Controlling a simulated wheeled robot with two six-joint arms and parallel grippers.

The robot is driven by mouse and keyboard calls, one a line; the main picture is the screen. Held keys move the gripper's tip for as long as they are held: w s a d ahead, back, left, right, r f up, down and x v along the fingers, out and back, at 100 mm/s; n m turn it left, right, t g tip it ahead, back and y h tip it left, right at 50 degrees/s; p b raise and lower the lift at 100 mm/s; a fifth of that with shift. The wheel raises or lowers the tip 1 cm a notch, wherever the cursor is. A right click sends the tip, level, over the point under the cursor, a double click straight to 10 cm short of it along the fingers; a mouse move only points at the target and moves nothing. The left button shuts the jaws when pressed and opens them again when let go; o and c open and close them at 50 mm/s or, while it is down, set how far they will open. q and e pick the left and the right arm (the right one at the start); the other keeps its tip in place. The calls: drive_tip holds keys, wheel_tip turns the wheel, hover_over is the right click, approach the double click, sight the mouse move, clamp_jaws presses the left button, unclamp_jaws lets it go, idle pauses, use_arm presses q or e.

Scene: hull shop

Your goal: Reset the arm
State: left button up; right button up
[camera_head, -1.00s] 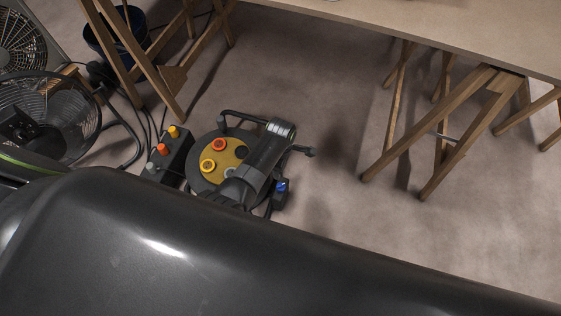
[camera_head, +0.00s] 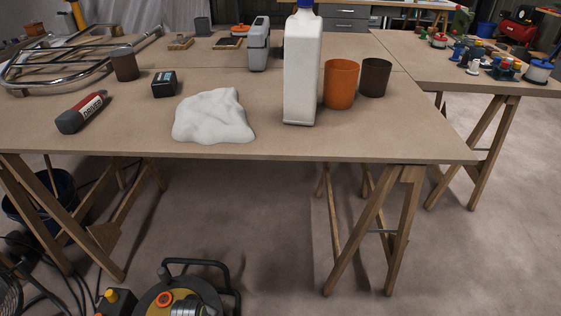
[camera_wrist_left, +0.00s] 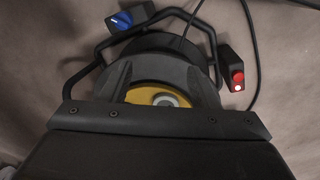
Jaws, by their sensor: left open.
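My left gripper (camera_wrist_left: 160,72) shows in the left wrist view, its two dark fingers spread apart with nothing held between them. Beyond it on the floor is a dark round cable reel (camera_wrist_left: 152,44) with a yellow face, partly hidden behind the fingers. A black tube frame rises around it. In the head view the reel (camera_head: 180,299) stands at the bottom edge, cut off by the frame. Neither of my arms shows in the head view, and my right gripper is in no view.
A workbench (camera_head: 120,146) on wooden trestles carries a white bottle (camera_head: 302,75), a white cloth-like heap (camera_head: 213,116), an orange cup (camera_head: 341,84), a dark cup (camera_head: 375,78) and a spray-can-like cylinder (camera_head: 82,111). A blue bucket (camera_head: 42,197) and cables lie at left. The floor at right is clear.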

use_arm(q)
drive_tip(key=s+a+r+m+t, duration=0.1)
drive_tip(key=s+a+r+m, duration=0.2)
drive_tip(key=s+r+m, duration=0.4)
drive_tip(key=s+a+r+m+t, duration=0.1)
drive_tip(key=s+a+r+m, duration=0.3)
drive_tip(key=s, duration=0.6)
drive_tip(key=s+a+f+g+y+p, duration=0.1)
drive_tip(key=s+a+f+p, duration=0.25)
drive_tip(key=f+p, duration=0.8)
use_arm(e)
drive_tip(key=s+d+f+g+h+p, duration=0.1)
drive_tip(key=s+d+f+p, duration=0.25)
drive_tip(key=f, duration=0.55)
use_arm(q)
drive_tip(key=s+r+m+p, duration=0.1)
drive_tip(key=s+r+p, duration=0.2)
drive_tip(key=s+p, duration=0.5)
drive_tip(key=shift+s+a+g+y, duration=0.3)
drive_tip(key=shift+s+g, duration=0.1)
drive_tip(key=shift+s, duration=0.25)
drive_tip(key=shift+s+f, duration=0.1)
drive_tip(key=shift+s, duration=0.15)
drive_tip(key=shift+c, duration=0.3)
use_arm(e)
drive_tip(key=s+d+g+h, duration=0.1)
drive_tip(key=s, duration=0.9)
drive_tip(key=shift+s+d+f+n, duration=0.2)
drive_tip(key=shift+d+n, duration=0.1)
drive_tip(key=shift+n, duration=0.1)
